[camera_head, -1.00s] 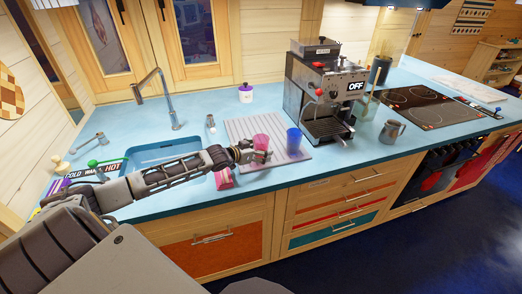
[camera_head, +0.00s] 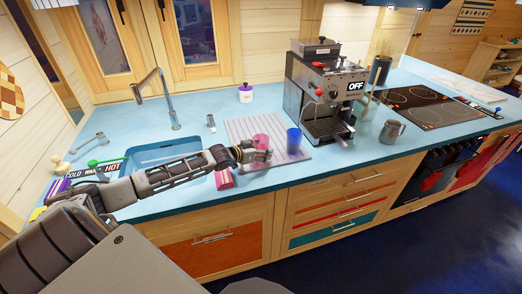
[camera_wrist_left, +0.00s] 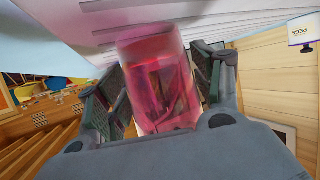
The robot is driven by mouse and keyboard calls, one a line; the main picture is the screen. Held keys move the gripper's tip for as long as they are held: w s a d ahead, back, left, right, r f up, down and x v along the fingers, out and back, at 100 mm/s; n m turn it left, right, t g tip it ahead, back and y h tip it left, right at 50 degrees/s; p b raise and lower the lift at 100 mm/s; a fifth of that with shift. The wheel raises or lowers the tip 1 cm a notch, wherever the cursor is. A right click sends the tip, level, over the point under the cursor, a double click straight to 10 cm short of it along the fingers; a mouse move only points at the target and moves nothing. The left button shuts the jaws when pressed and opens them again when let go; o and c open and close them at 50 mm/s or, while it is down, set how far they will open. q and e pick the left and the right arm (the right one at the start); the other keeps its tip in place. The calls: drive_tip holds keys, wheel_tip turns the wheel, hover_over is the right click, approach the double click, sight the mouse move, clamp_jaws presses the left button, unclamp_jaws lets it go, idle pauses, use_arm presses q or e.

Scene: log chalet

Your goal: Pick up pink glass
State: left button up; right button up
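The pink glass (camera_head: 261,139) is upright on the striped light mat (camera_head: 238,128), left of a blue glass (camera_head: 294,139). My left gripper (camera_head: 262,154) is at the pink glass, partly covering its lower part in the head view. In the left wrist view the pink glass (camera_wrist_left: 158,80) sits between the two fingers of my left gripper (camera_wrist_left: 160,85). The fingers are spread wide, one on each side of the glass, with little gap; firm contact is not clear. My right gripper is not in view.
A coffee machine (camera_head: 325,95) stands right of the blue glass. A red and white packet (camera_head: 223,179) lies near the counter's front edge under my arm. The sink (camera_head: 160,152) is to the left. A metal jug (camera_head: 391,131) stands farther right.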

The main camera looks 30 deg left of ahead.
use_arm(q)
drive_tip(key=c, duration=0.7)
drive_tip(key=shift+r, duration=0.15)
drive_tip(key=shift+r, duration=4.9)
